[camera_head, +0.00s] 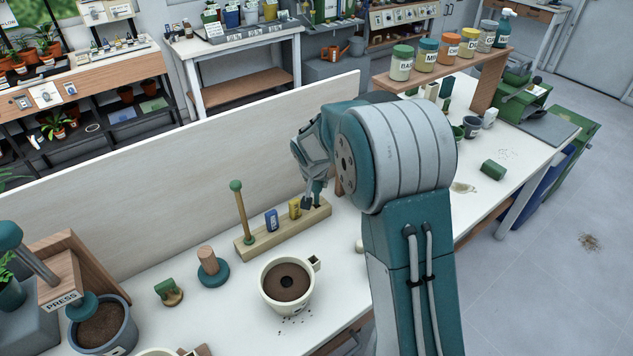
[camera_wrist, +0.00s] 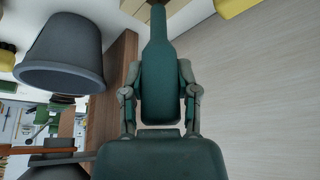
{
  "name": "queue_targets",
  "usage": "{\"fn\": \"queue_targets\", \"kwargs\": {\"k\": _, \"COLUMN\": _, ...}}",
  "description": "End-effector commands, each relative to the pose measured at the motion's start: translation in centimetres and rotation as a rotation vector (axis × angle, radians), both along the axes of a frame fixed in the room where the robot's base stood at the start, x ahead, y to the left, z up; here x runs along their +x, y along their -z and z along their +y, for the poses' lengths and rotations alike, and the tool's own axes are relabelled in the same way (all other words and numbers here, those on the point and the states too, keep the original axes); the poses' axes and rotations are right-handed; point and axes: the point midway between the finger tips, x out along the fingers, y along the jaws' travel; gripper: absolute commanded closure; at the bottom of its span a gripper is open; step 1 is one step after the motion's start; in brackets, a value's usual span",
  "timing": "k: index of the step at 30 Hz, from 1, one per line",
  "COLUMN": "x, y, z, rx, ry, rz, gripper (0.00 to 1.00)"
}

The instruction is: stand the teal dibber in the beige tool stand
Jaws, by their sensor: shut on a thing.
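The beige tool stand (camera_head: 284,232) is a long block on the white bench, left of my arm. A stick with a green knob (camera_head: 238,205), a blue tool (camera_head: 271,219) and a yellow tool (camera_head: 294,208) stand in it. My gripper (camera_head: 313,194) is over the stand's right end, shut on the teal dibber (camera_wrist: 158,75). In the wrist view the dibber lies between my two fingers (camera_wrist: 160,92), narrowing to a brown end at the top edge. In the head view my arm mostly hides it. I cannot tell whether its lower end is inside a hole.
A cream mug of soil (camera_head: 288,285) stands in front of the stand, with a wooden-handled tamper (camera_head: 210,264) left of it. A pale panel (camera_head: 190,170) runs behind. A wooden shelf of jars (camera_head: 440,68) is at the back right. A grey pot (camera_wrist: 62,55) is close in the wrist view.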

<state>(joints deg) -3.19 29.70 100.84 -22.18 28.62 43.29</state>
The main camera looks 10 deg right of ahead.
Motion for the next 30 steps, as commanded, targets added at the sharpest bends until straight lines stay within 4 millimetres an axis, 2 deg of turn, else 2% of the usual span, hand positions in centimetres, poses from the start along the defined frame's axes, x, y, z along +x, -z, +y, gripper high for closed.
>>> {"fn": "queue_targets", "kwargs": {"k": 30, "x": 0.0, "y": 3.5, "z": 0.0, "rx": 0.000, "ry": 0.000, "rz": 0.001, "gripper": 1.00}}
